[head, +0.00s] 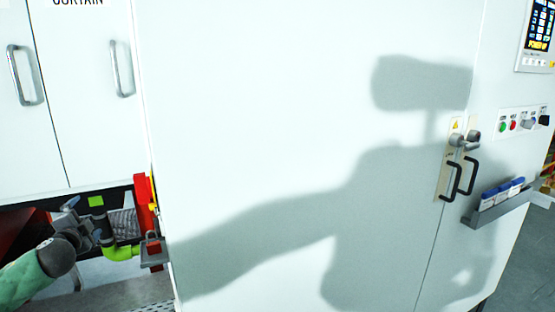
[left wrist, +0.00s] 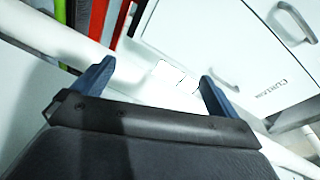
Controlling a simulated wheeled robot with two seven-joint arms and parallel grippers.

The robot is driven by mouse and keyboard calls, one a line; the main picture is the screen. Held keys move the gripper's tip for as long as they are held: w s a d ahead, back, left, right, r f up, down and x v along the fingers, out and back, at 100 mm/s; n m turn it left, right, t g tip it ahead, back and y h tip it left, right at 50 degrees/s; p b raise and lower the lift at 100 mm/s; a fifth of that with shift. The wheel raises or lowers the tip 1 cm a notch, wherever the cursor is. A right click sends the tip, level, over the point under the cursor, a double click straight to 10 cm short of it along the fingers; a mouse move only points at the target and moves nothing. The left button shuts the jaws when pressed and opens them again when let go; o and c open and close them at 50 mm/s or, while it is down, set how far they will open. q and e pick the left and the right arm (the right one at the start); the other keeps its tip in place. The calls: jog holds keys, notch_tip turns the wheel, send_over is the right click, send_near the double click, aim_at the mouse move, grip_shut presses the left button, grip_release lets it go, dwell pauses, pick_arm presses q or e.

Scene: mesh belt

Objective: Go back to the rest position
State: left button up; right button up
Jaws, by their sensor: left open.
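My left gripper (head: 76,216) is at the lower left of the head view, at the end of my green-sleeved arm. It is in front of a dark opening below the white cabinet doors. In the left wrist view my left gripper (left wrist: 157,86) shows two blue fingers spread well apart, with nothing between them. My right gripper is in neither view.
A large white panel (head: 250,120) fills the middle and carries my shadow. Handled white doors (head: 85,90) are at the left. A red part (head: 142,205) and a yellow-green pipe (head: 120,252) are close right of my gripper. A small shelf (head: 500,205) projects at the right.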

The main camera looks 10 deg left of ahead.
pick_arm(q)
jog(key=s+d+f+n+g+p, duration=0.1)
jog(key=s+d+f+n+g, duration=0.15)
jog(key=s+d+f, duration=0.55)
jog(key=s+d+f+n+g+h, duration=0.1)
jog(key=s+d+f+g, duration=0.35)
jog(key=f, duration=0.55)
jog(key=s+d+f+n+g+p, duration=0.1)
jog(key=s+d+f+n+g, duration=0.15)
jog(key=s+d+f, duration=0.55)
jog(key=s+d+f+g+h+p, duration=0.1)
jog(key=s+d+f+h, duration=0.1)
jog(key=s+d, duration=0.4)
jog(key=s+d+f+n+g+h+p, duration=0.1)
jog(key=s+d, duration=0.5)
jog(key=d, duration=0.7)
jog(key=s+d+f+g+h+p, duration=0.1)
jog(key=s+d+f+g+h, duration=0.1)
jog(key=s+d+f+h, duration=0.2)
jog(key=s+d, duration=0.3)
jog(key=d, duration=0.2)
jog(key=shift+d+f+n, duration=0.15)
jog(key=shift+d+n, duration=0.15)
jog(key=shift+d, duration=0.1)
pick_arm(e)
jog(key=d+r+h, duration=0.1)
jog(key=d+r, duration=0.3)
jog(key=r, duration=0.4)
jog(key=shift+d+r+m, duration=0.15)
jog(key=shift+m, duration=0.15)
